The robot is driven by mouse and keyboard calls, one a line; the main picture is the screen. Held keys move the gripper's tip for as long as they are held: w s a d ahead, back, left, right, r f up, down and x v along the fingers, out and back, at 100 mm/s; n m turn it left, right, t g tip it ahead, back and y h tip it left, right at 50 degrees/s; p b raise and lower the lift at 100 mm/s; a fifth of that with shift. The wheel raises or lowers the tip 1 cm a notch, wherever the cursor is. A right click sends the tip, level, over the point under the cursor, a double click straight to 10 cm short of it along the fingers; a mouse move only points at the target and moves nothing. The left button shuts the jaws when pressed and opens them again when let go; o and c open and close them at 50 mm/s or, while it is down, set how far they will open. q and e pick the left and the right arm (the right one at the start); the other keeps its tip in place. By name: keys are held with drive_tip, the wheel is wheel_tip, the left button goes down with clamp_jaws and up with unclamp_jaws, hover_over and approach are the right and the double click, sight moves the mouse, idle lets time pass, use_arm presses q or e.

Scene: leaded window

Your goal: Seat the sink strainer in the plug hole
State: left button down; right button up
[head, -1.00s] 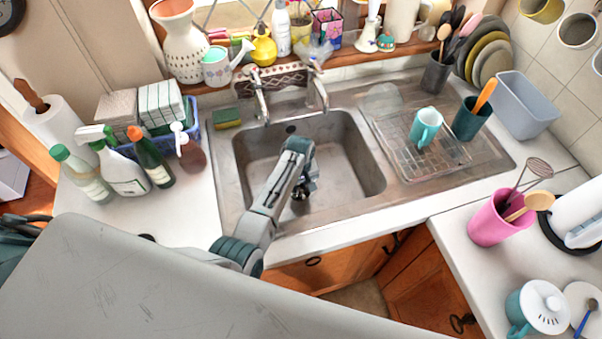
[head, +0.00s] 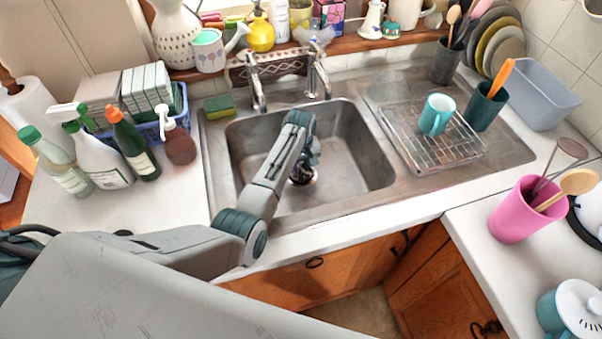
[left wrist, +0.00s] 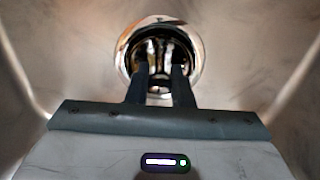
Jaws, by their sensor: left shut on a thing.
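The steel sink basin (head: 350,150) is in the middle of the head view. My left arm reaches into it, and my left gripper (head: 303,168) points down at the basin floor, partly hidden by my own wrist. In the left wrist view, the gripper's dark fingers (left wrist: 160,68) are shut on the sink strainer (left wrist: 160,46), a shiny metal piece. A chrome ring (left wrist: 194,62) around it looks like the plug hole's rim. The strainer appears within that ring, but I cannot tell whether it is seated or held just above. My right gripper is not in view.
The taps (head: 318,75) stand behind the basin. A wire rack (head: 450,155) with a teal mug (head: 437,114) stands on the drainer to the right. Spray bottles (head: 95,150) and a green sponge (head: 218,106) are to the left. The basin around the gripper is clear.

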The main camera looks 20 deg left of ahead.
sight(301, 165)
use_arm(q)
drive_tip(key=shift+f, duration=0.5)
drive_tip(key=shift+r, duration=0.15)
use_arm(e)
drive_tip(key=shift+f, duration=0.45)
use_arm(q)
drive_tip(key=c, duration=1.3)
unclamp_jaws()
wheel_tip(301, 165, up, 11)
drive_tip(key=shift+r+b, duration=0.1)
drive_tip(key=shift+b, duration=0.65)
drive_tip(key=shift+r, duration=0.4)
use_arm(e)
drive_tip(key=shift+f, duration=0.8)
